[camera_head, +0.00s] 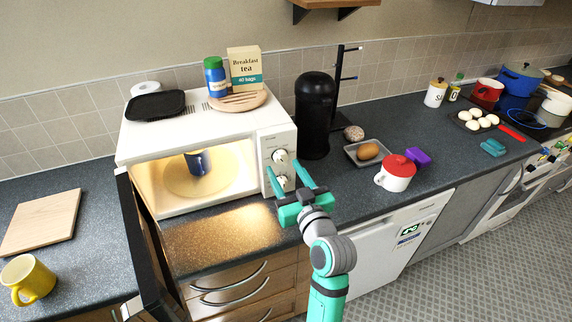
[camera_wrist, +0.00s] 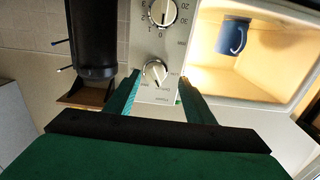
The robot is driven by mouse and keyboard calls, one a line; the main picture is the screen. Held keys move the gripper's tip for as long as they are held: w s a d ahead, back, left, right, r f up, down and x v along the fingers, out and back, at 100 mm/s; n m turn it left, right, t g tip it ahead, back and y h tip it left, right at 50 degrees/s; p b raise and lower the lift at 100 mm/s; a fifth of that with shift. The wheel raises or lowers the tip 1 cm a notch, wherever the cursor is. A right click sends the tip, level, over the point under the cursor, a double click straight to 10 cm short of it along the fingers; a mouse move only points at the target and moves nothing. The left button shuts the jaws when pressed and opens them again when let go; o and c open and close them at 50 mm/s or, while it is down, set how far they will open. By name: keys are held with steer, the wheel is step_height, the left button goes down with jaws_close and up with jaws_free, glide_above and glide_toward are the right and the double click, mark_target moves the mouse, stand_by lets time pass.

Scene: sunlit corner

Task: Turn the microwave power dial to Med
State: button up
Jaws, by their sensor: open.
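The white microwave (camera_head: 210,120) stands on the counter with its door open and two round dials on its right-hand panel. The power dial (camera_wrist: 155,73) is the upper one (camera_head: 280,156); the wrist view shows the panel upside down. Its pointer sits at a slant, and its small labels are too blurred to read the setting. The numbered timer dial (camera_wrist: 163,13) is the lower one (camera_head: 281,181). My gripper (camera_head: 285,166) is open and empty in front of the panel. In the wrist view its fingers (camera_wrist: 160,88) appear on either side of the power dial; I cannot tell whether they touch it.
The open door (camera_head: 150,245) hangs at the front left. A blue mug (camera_head: 197,163) is inside the lit microwave. A black cylindrical appliance (camera_head: 314,115) stands close right of the panel. A tray with an egg-shaped item (camera_head: 367,152) and a red-lidded white cup (camera_head: 396,174) lie further right.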

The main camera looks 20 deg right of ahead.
mark_target(284, 163)
steer(key=shift+w+d, duration=0.2)
steer(key=shift+w, duration=0.6)
steer(key=shift+w+d, duration=0.2)
steer(key=shift+w, duration=0.6)
steer(key=shift+s+d+h, duration=0.2)
steer(key=shift+h, duration=0.1)
steer(key=c, duration=0.4)
steer(key=shift+a, duration=0.3)
steer(key=c, duration=0.7)
steer(key=shift+o, duration=0.2)
steer(key=shift+d, duration=0.15)
steer(key=shift+w+m, duration=0.15)
steer(key=shift+m, duration=0.25)
